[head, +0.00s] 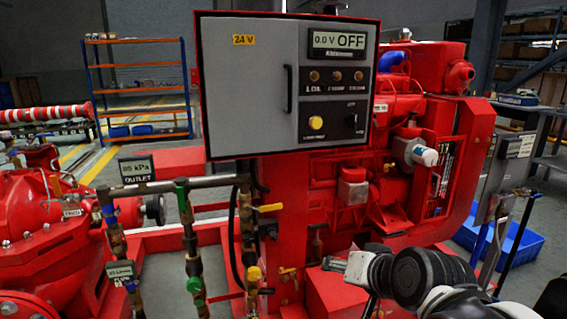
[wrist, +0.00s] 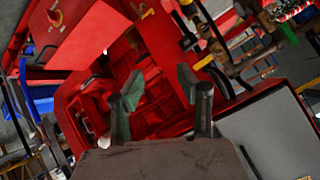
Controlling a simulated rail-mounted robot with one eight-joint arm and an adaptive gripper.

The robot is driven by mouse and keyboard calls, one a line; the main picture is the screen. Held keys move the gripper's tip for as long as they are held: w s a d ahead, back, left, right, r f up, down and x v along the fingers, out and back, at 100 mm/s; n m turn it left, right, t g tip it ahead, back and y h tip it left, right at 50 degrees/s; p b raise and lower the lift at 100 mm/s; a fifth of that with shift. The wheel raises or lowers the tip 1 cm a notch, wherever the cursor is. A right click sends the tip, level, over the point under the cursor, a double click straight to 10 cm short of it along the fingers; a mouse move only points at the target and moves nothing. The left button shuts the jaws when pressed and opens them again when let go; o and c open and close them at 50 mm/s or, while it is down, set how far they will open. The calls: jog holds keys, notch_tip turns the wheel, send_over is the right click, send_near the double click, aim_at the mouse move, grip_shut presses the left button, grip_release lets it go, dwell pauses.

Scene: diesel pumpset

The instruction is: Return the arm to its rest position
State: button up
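My arm (head: 430,278) shows at the lower right of the head view, in front of the red diesel pumpset (head: 385,130). My gripper (head: 347,266) is at its left end, below the grey control panel, and is partly hidden by the arm. In the wrist view the two green-padded fingers of my gripper (wrist: 158,92) stand apart with nothing between them. Red machinery (wrist: 150,100) lies beyond them, seen tilted. I cannot tell any contact with it.
The control panel (head: 250,90) has a display reading OFF. Pipes with a green-handled valve (head: 195,285) and yellow handles stand at the left. A blue bin (head: 505,240) and a grey stand (head: 505,180) are at the right. A shelf rack (head: 140,65) stands behind.

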jog(key=s+d+f+n+g+h, duration=0.2)
jog(key=s+d+f+g+h, duration=0.15)
jog(key=s+d, duration=0.7)
notch_tip(320, 180, up, 18)
jog(key=s+a+p, duration=0.1)
jog(key=a+p, duration=0.1)
jog(key=p, duration=1.5)
jog(key=shift+s+f+t, duration=0.2)
jog(key=shift+f+t, duration=0.05)
jog(key=shift+t, duration=0.1)
